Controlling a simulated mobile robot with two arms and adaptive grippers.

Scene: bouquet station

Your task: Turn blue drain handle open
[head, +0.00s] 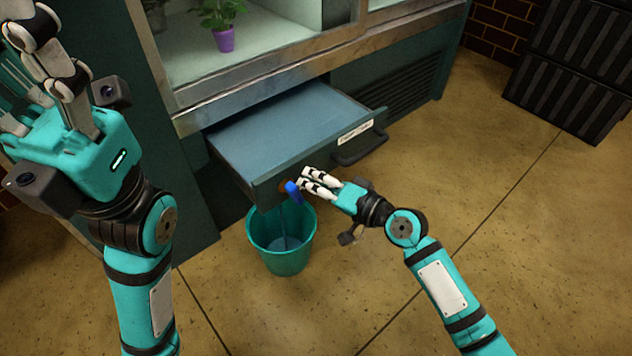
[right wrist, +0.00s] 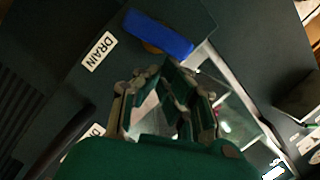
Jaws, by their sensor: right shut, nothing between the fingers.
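The blue drain handle (head: 294,192) is on the front of the pulled-out drawer (head: 284,130), near its left corner, and slants downward in the head view. In the right wrist view the blue handle (right wrist: 158,35) lies across a brass-coloured fitting (right wrist: 152,48), beside a white DRAIN label (right wrist: 99,52). My right gripper (head: 306,179) is shut and empty, its fingertips close beside the handle; I cannot tell whether they touch it. My left gripper (head: 38,65) is raised at the far left, away from the drawer; its finger opening is unclear.
A teal bucket (head: 281,262) stands on the floor below the handle, with bluish liquid inside. A black drawer pull (head: 358,149) is right of the handle. A purple potted plant (head: 223,38) stands in the cabinet. Dark crates (head: 572,70) stand at the back right. The floor at right is clear.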

